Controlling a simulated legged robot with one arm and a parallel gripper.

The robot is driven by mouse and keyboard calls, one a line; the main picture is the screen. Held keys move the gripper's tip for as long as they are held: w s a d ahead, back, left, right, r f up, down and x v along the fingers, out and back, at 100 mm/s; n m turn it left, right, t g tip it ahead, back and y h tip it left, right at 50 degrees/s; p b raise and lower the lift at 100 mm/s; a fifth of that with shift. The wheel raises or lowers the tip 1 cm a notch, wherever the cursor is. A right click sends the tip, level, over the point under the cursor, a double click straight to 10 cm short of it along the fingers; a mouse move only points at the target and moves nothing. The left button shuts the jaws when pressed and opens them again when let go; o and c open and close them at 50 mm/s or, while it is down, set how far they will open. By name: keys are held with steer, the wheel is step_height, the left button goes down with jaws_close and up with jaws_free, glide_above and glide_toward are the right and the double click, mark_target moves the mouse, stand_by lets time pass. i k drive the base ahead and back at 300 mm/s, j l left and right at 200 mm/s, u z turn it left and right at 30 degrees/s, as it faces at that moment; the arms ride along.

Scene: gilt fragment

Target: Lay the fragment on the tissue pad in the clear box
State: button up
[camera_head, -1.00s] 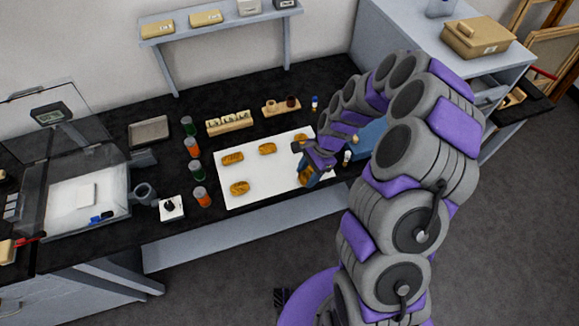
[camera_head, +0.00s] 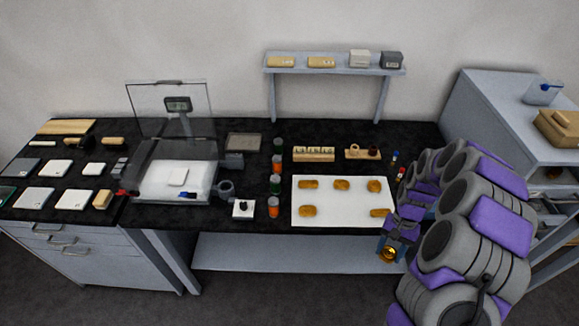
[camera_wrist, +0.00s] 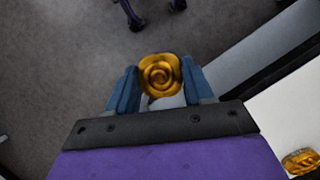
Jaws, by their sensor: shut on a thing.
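My gripper (camera_head: 391,250) is shut on a gold fragment (camera_head: 389,255) with a spiral relief. It holds the fragment in front of the table's front edge, below the right end of the white sheet. The wrist view shows the fragment (camera_wrist: 161,75) between the two blue fingers of my gripper (camera_wrist: 160,86), with the grey floor behind it. The clear box (camera_head: 150,192) stands left of centre on the black table, its transparent lid (camera_head: 190,130) raised at the back. A small white square pad (camera_head: 178,177) lies on the white floor of the box.
Several other gold fragments (camera_head: 342,184) lie on the white sheet (camera_head: 340,213). Orange and green jars (camera_head: 274,207) and a small white block with a black knob (camera_head: 243,209) stand between sheet and box. A blue item (camera_head: 187,195) lies by the box's front.

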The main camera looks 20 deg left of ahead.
mark_target(176, 175)
steer(key=k+j, duration=0.1)
steer(key=j, duration=0.25)
steer(key=k+j, duration=0.1)
steer(key=j, duration=0.65)
steer(key=k+j, duration=0.15)
steer(key=j, duration=0.2)
